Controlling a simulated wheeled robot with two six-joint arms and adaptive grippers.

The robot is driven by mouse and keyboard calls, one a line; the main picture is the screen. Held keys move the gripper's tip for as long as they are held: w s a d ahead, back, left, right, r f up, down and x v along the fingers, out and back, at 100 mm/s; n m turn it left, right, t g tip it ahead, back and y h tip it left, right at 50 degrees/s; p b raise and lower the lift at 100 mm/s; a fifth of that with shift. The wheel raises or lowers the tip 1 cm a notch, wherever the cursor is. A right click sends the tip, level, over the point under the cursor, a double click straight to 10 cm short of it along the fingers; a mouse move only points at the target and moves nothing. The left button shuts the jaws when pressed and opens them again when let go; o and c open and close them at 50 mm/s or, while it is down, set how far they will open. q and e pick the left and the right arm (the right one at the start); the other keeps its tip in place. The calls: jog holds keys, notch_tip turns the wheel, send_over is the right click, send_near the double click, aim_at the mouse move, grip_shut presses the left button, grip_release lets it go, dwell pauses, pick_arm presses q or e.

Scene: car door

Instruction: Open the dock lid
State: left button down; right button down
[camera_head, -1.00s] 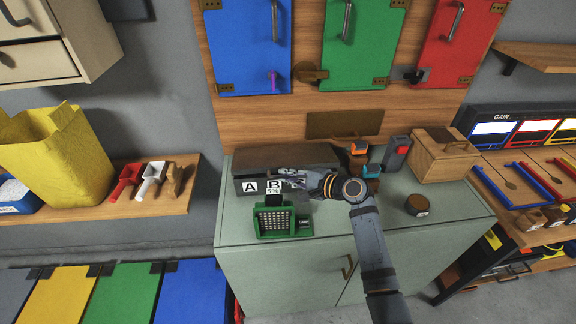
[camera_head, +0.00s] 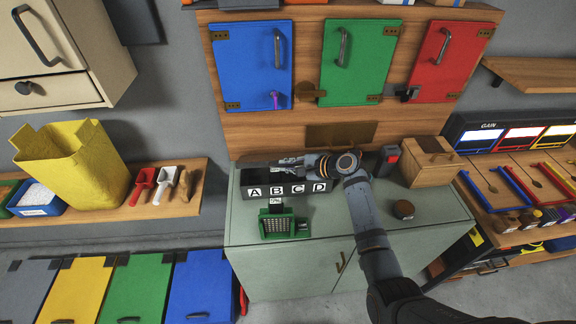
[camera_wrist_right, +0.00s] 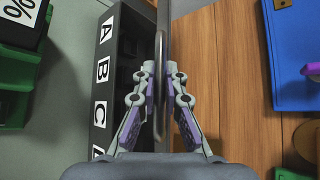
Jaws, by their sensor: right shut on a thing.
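The dock is a long dark box (camera_head: 322,199) on the green cabinet, with white letter labels A to D on its front. Its lid stands raised at the back of the box and shows in the right wrist view as a thin dark panel seen edge-on (camera_wrist_right: 162,30). My right gripper (camera_head: 284,163) is over the dock's rear edge. In the right wrist view the gripper (camera_wrist_right: 163,100) is shut on the lid, one finger on each side. The dock's open inside (camera_wrist_right: 131,40) shows dark beside the lid. My left gripper is out of view.
A green gridded device (camera_head: 277,226) stands before the dock. A wooden box (camera_head: 430,165), a grey-and-red item (camera_head: 388,160) and a dark round tin (camera_head: 403,209) stand to the right. The wooden panel with blue, green and red doors rises behind.

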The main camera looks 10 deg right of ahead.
jog(key=c, duration=1.4)
grip_release()
jog(key=v, duration=1.2)
